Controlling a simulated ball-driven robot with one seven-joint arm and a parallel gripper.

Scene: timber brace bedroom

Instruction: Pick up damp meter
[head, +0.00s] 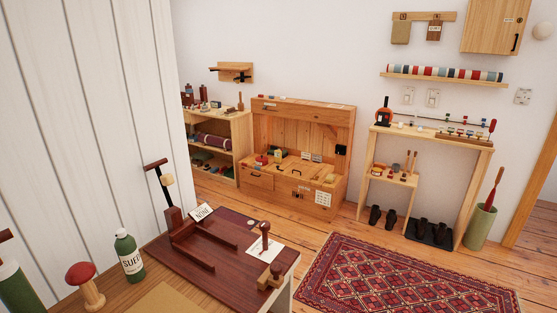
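I cannot pick out the damp meter with certainty; the small items here are too small to read. An orange and black upright device (383,112) stands at the left end of the top of the right-hand shelf unit. A small yellow-green item (278,154) sits on the wooden chest, and a small black item (341,150) is on the chest's right inner side. My gripper is not in view.
A dark red board (225,268) lies on the near table with a green "SUET" bottle (129,255) and a red-capped mushroom form (82,274). The wooden chest (285,205), right shelf unit (371,165) and left shelves (242,150) line the wall. A patterned rug (400,275) covers open floor.

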